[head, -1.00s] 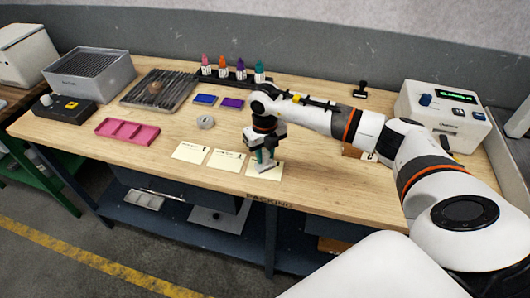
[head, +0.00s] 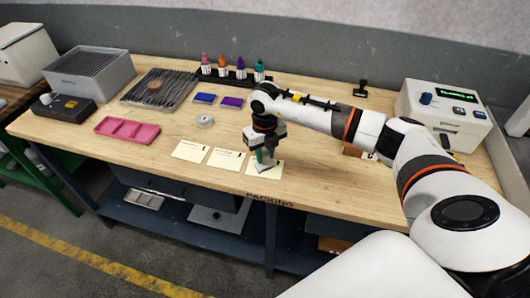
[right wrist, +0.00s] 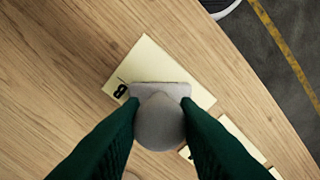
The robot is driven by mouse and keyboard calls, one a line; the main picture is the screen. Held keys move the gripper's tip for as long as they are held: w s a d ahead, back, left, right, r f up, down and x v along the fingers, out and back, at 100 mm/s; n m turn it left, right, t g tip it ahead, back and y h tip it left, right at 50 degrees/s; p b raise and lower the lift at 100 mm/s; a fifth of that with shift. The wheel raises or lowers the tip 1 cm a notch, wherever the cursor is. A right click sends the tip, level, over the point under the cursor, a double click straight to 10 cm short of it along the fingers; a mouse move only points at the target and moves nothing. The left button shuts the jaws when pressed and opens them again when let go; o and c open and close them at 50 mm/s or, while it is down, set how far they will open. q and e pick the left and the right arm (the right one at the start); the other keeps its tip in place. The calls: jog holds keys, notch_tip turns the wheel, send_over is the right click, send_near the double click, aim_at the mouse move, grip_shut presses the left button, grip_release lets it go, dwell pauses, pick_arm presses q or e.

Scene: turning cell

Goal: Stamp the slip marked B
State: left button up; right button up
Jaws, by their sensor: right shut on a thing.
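The slip marked B (right wrist: 150,62) lies on the wooden bench and shows in the right wrist view with a black letter B at its left corner. In the head view it is the rightmost of the cream slips (head: 278,170). My right gripper (head: 264,155) is shut on a grey stamp with a rounded handle (right wrist: 158,122) and a flat base (right wrist: 160,90). The stamp's base is over the slip, covering part of it; I cannot tell whether it touches the paper. Any mark beneath it is hidden. My left gripper is not in view.
Two more slips (head: 226,159) (head: 191,151) lie to the left. Behind are a blue pad (head: 205,99), a purple pad (head: 232,102) and a grey round item (head: 205,121). A pink tray (head: 127,130) is at left, a black stamp (head: 360,90) at the back, a white device (head: 445,112) at right.

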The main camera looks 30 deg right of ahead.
dwell(0.6)
jog(key=shift+r+p, duration=2.3)
jog(key=shift+r, duration=1.2)
